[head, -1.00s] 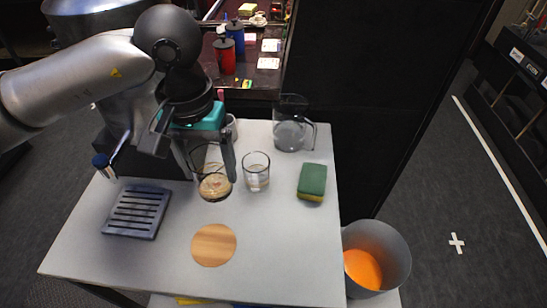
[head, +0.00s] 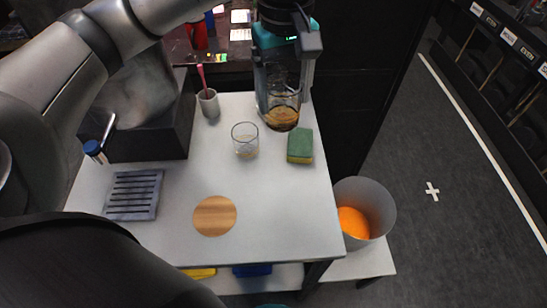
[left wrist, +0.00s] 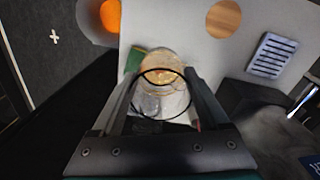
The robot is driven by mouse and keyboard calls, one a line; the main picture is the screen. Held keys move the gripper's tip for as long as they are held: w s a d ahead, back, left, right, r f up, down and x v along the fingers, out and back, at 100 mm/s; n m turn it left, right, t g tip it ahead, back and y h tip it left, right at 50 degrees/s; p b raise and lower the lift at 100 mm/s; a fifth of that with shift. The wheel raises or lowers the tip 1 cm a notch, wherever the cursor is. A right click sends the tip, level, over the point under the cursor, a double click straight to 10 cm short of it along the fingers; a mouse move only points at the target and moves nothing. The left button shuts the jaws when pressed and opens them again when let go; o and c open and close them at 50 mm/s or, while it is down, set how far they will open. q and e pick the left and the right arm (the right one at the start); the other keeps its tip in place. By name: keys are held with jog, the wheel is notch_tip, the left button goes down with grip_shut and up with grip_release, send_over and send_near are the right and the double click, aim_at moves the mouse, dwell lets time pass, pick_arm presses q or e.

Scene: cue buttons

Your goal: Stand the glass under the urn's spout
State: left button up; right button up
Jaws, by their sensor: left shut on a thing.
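My left gripper (head: 285,88) is shut on a clear glass with brown content (head: 282,117), at the back right of the table. In the left wrist view the held glass (left wrist: 160,78) is between the fingers. I cannot tell how far it is above the table. A second clear glass (head: 245,142) stands on the table to its left. The urn (head: 150,130) is at the left, with a blue-handled tap (head: 95,150); a slatted drip tray (head: 133,195) lies in front of it. My right gripper is not in view.
A green and yellow sponge (head: 300,145) lies near the table's right edge. A cup with a pink stick (head: 208,103) stands at the back. A round wooden coaster (head: 214,216) lies at the front. A grey bin (head: 365,205) with an orange thing stands off the right side.

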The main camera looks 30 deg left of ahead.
pick_arm(q)
jog(key=shift+w+d, duration=0.15)
jog(key=shift+d, duration=0.05)
jog(key=shift+f, duration=0.4)
jog(key=shift+f+b, duration=0.8)
jog(key=shift+f, duration=8.7)
jog(key=shift+f, duration=0.15)
jog(key=o, duration=1.4)
